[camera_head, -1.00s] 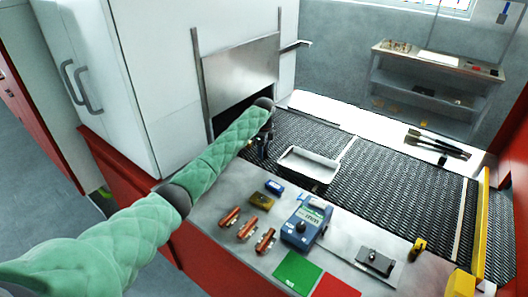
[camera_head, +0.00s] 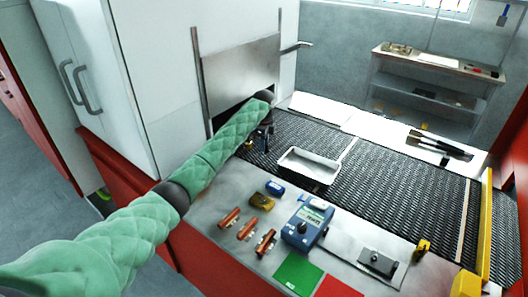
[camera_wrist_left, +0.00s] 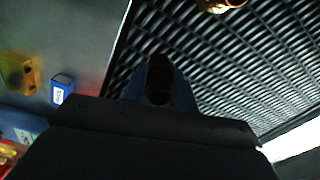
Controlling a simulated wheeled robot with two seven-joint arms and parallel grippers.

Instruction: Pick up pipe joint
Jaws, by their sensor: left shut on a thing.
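My left gripper (camera_head: 262,139) hangs over the belt near the furnace opening, left of the metal tray. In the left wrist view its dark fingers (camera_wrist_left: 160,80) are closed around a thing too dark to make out. A shiny copper-coloured pipe joint (camera_wrist_left: 221,4) is cut off by the top edge of that view, over the mesh; whether it touches the belt I cannot tell. Several copper pipe pieces lie in a row on the grey table: one on the left (camera_head: 230,217), one in the middle (camera_head: 248,228), one on the right (camera_head: 266,242). My right gripper is not in view.
The metal tray (camera_head: 284,164) sits on the mesh belt (camera_head: 395,185). A blue meter (camera_head: 302,232), yellow block (camera_head: 261,202) and small blue box (camera_head: 274,187) stand on the table. Dark tools (camera_head: 440,143) lie beyond the belt. Much of the right belt is clear.

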